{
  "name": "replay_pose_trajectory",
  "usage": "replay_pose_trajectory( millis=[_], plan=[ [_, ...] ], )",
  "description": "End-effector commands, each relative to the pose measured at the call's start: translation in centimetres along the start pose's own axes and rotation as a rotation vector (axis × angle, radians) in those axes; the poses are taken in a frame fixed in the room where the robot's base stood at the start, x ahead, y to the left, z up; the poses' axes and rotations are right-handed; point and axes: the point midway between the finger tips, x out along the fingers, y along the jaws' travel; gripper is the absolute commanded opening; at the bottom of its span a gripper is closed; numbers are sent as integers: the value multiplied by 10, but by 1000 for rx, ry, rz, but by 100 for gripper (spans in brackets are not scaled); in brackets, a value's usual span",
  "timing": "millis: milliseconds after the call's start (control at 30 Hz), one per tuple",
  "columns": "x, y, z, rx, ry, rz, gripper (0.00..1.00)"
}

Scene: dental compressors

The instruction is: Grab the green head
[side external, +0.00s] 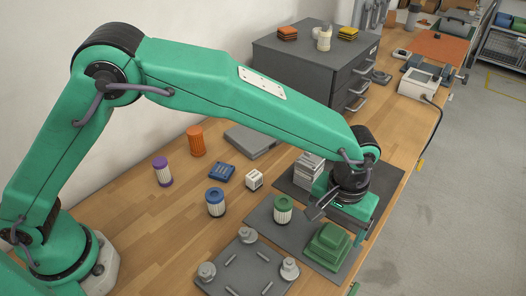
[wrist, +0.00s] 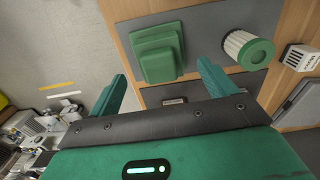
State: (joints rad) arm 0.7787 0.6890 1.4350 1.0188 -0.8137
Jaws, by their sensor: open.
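The green head, a stepped green block (side external: 328,245), lies on a dark grey mat (side external: 262,222) near the table's front edge. In the wrist view the green head (wrist: 158,50) shows just ahead of my gripper, roughly between the lines of the two fingers. My gripper (side external: 338,216) is open and empty, behind and above the block in the side view. In the wrist view its two green fingers (wrist: 162,72) stand wide apart. They appear apart from the block. My wrist hides part of the table behind.
A green-topped white filter (side external: 283,210) stands on the same mat, left of the block; it also shows in the wrist view (wrist: 248,48). A grey plate with fittings (side external: 245,272) lies in front. A ribbed grey block (side external: 309,168) stands behind. Blue, orange and purple cylinders stand further left.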

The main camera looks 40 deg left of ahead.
Motion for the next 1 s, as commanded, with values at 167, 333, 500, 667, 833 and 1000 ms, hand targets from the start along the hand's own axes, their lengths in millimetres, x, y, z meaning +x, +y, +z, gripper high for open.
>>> replay_pose_trajectory(
  millis=[167, 333, 500, 667, 833, 1000],
  plan=[
    [3, 0, 0, 0, 0, 0, 84],
    [16, 0, 0, 0, -1, -1, 84],
    [36, 0, -1, 0, -1, -1, 84],
    [49, 0, -1, 0, 0, -1, 84],
    [52, 0, -1, 0, 1, 1, 84],
    [51, 0, -1, 0, 1, 1, 84]
  ],
)
